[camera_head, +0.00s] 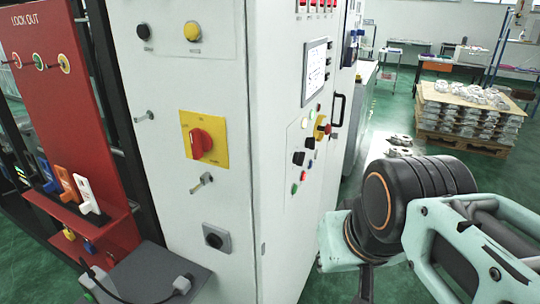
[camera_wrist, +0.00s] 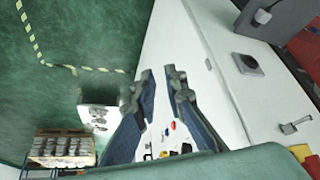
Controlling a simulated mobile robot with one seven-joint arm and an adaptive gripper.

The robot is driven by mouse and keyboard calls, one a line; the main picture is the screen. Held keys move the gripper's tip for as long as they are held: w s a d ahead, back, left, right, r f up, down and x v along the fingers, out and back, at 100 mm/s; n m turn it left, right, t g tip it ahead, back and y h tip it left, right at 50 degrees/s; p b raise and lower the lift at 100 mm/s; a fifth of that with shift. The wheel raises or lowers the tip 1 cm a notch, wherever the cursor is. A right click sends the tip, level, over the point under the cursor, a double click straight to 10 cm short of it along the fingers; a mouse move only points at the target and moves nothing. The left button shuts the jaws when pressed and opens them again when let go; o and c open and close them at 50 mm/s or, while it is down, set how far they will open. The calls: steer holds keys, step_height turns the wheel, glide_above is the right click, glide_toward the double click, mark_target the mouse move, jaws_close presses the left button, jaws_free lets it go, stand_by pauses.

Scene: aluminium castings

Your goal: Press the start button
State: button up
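The white cabinet's control panel (camera_head: 314,140) faces right in the head view. No label is readable, so I cannot tell which is the start button. In the wrist view my gripper (camera_wrist: 160,78) has its two fingers apart with nothing between the tips. The panel's buttons show small beyond the fingers, partly hidden by them. My gripper is apart from the panel; in the head view it is mostly hidden behind my wrist.
The cabinet's left face has a red rotary switch (camera_head: 201,142) on a yellow plate and protruding keys. A red lockout board (camera_head: 50,90) stands left. A pallet of castings (camera_head: 470,115) stands at the back right.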

jaws_close()
stand_by(0.4)
stand_by(0.6)
